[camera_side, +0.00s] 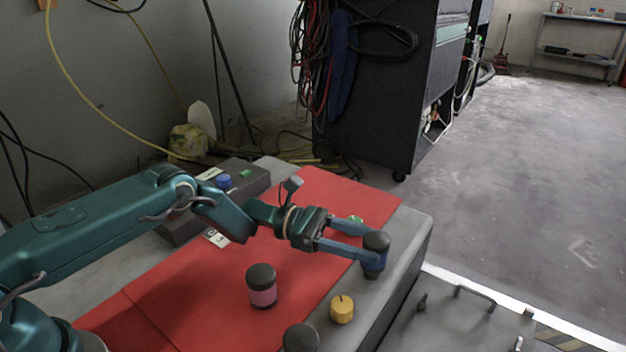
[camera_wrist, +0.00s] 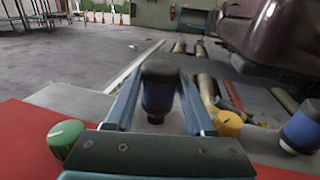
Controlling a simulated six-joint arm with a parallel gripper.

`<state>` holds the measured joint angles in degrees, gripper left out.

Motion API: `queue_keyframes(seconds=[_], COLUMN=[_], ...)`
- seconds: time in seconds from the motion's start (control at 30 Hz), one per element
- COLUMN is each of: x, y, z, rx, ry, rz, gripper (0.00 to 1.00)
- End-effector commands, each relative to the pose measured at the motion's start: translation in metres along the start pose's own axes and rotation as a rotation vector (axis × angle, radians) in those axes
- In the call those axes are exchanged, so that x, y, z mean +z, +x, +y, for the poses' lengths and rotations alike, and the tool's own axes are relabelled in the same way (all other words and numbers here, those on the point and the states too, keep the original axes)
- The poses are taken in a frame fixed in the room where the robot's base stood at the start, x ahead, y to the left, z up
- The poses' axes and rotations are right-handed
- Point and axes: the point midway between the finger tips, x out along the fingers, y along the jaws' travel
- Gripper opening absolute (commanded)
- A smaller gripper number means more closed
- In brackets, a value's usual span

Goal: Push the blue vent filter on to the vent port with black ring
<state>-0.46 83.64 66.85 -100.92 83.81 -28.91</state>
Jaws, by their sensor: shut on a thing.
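My gripper (camera_side: 369,246) is shut on a blue cylinder with a black cap (camera_side: 375,262), which looks like the blue vent filter. It is upright between the fingertips, over the grey strip beyond the red surface. In the wrist view the same filter (camera_wrist: 158,97) stands between the two blue fingers. I cannot tell whether its lower end touches anything. A second blue cylinder with a black end (camera_wrist: 300,128) is at the right of the wrist view. I cannot make out a vent port with a black ring; the area under the held filter is mostly hidden.
A yellow knob (camera_side: 342,309) and a green knob (camera_side: 355,219) flank the held filter. A pink black-capped cylinder (camera_side: 261,287) stands on the red surface (camera_side: 200,285). A black cap (camera_side: 300,338) shows at the bottom edge. A dark box with a blue knob (camera_side: 223,182) is behind.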

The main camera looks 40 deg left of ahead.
Motion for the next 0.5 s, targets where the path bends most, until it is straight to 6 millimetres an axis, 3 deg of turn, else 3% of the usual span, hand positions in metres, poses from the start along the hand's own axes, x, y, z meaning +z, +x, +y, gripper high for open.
queue_keyframes(seconds=[0.5], x=[-0.0051], y=[0.0000], z=[-0.0002], rx=[0.000], ry=[0.000], rz=[0.000], gripper=[0.00])
